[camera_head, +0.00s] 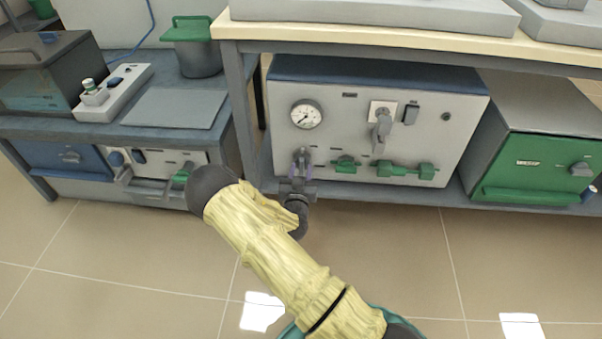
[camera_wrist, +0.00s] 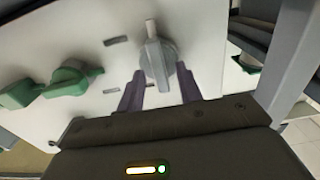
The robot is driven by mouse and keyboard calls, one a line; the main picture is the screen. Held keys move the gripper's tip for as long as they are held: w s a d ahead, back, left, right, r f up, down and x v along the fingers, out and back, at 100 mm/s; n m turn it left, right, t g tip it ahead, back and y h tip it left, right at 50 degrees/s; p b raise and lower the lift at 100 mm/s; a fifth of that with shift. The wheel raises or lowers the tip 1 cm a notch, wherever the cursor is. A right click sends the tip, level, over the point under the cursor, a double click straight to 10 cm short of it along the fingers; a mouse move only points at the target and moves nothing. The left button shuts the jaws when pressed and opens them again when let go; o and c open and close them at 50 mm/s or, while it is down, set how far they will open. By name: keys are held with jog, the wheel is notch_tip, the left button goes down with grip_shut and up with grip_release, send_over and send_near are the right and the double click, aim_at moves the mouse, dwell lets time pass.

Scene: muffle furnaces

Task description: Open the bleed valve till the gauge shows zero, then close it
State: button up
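A round white pressure gauge (camera_head: 306,114) is on the upper left of the grey front panel (camera_head: 345,135); its needle is too small to read surely. Below the gauge, my gripper (camera_head: 302,163) is at the panel and partly hides a grey valve knob. In the wrist view this knob (camera_wrist: 156,52) has a raised bar handle and lies just ahead of my gripper (camera_wrist: 161,76). The purple fingers are apart, one on each side of the knob, with gaps visible. Whether a fingertip touches it I cannot tell. No label identifies the bleed valve.
Green valve handles (camera_head: 345,164) (camera_head: 405,170) sit right of my gripper, also in the wrist view (camera_wrist: 68,79). A grey lever (camera_head: 382,128) is above them. A table leg (camera_head: 240,110) stands close left. A green-fronted furnace (camera_head: 535,165) is at right. The floor in front is clear.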

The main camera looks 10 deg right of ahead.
grip_shut()
jog(key=shift+r+n+p, duration=0.1)
jog(key=shift+n+p, duration=0.35)
jog(key=shift+n, duration=0.05)
jog(key=shift+n+p, duration=0.45)
jog(key=shift+n, duration=0.15)
jog(key=n+p, duration=0.2)
jog(key=n, duration=0.2)
jog(key=shift+a+p, duration=0.2)
jog(key=shift+p, duration=0.15)
jog(key=n, duration=0.2)
jog(key=n+p, duration=0.1)
jog(key=n, duration=0.2)
jog(key=shift+a+f+n+p, duration=0.1)
jog(key=shift+f+n+p, duration=0.2)
jog(key=shift+p, duration=0.1)
jog(key=n, duration=0.6)
jog(key=shift+f, duration=0.15)
